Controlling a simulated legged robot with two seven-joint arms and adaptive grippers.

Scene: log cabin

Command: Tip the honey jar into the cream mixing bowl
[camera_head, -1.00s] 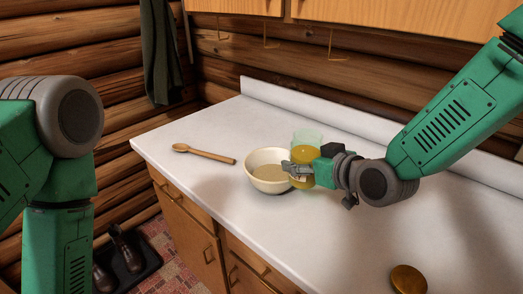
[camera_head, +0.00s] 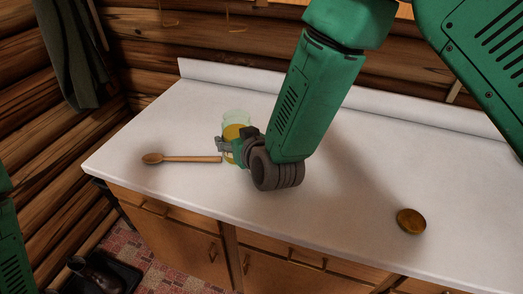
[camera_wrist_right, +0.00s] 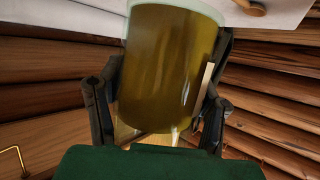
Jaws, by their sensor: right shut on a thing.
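The honey jar (camera_head: 235,130) is clear, pale green glass at the top with amber honey below. In the head view it looks close to upright over the counter. My right gripper (camera_head: 229,147) is shut on it from the near side. In the right wrist view the jar (camera_wrist_right: 170,70) fills the space between the two dark fingers (camera_wrist_right: 158,105), with its pale rim at the top. The cream mixing bowl cannot be made out in either view; my right wrist and forearm cover part of the counter beside the jar. My left gripper is out of view.
A wooden spoon (camera_head: 185,159) lies on the white counter (camera_head: 340,215), its handle end close to my right gripper. A round brown lid-like disc (camera_head: 410,221) lies at the right. The counter between it and my right wrist is clear. A dark cloth (camera_head: 70,50) hangs at the left.

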